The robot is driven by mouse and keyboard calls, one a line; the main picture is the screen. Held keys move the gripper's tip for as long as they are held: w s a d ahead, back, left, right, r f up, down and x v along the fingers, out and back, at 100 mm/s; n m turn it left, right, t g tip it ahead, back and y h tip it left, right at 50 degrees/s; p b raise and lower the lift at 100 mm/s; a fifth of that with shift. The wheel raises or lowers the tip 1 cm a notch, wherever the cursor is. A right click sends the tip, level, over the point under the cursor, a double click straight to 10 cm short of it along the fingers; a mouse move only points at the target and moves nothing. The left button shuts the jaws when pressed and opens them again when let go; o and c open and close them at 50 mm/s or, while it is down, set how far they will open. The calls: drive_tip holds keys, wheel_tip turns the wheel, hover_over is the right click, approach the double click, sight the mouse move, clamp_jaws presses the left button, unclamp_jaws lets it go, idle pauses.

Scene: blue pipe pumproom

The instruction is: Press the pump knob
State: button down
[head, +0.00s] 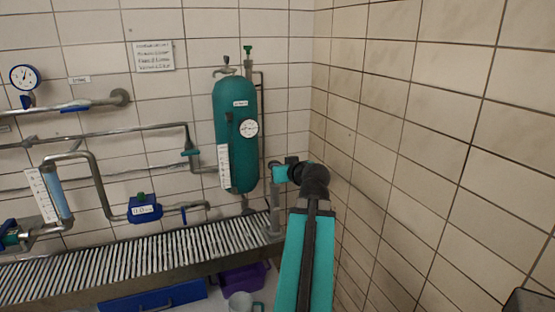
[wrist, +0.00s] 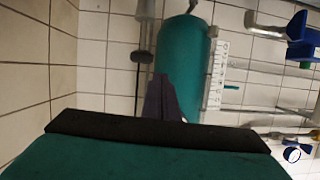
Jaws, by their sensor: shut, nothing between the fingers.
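A blue pump box (head: 145,212) with a small green knob (head: 141,197) on top sits on the pipework at the left, just above the slatted bench. In the wrist view, which looks upside down, the blue box (wrist: 300,28) is at the upper right edge, with the green knob (wrist: 305,65) below it. My gripper (wrist: 160,80) shows as dark fingers, shut and empty, in front of the teal tank and well apart from the knob. In the head view my arm reaches up beside the right wall. The fingers cannot be made out there.
A teal tank (head: 236,140) with a gauge stands near the corner. A slatted bench (head: 130,255) runs along the back wall. A flow tube (head: 56,192) and pipes are left of the pump. The tiled right wall (head: 430,150) is close to my arm.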

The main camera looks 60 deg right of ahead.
drive_tip(key=s+d+r+h, duration=0.1)
drive_tip(key=s+r, duration=0.2)
drive_tip(key=r, duration=0.2)
drive_tip(key=shift+s+d, duration=0.25)
drive_tip(key=shift+d, duration=0.1)
drive_tip(key=w+d+f+p, duration=0.3)
drive_tip(key=w+d+f, duration=0.2)
drive_tip(key=w+f, duration=0.1)
drive_tip(key=shift+x, duration=1)
drive_tip(key=shift+w+a, duration=0.15)
drive_tip(key=shift+a, duration=0.05)
wheel_tip(320, 180, down, 6)
drive_tip(key=b, duration=0.8)
drive_tip(key=shift+f, duration=0.1)
idle(0.5)
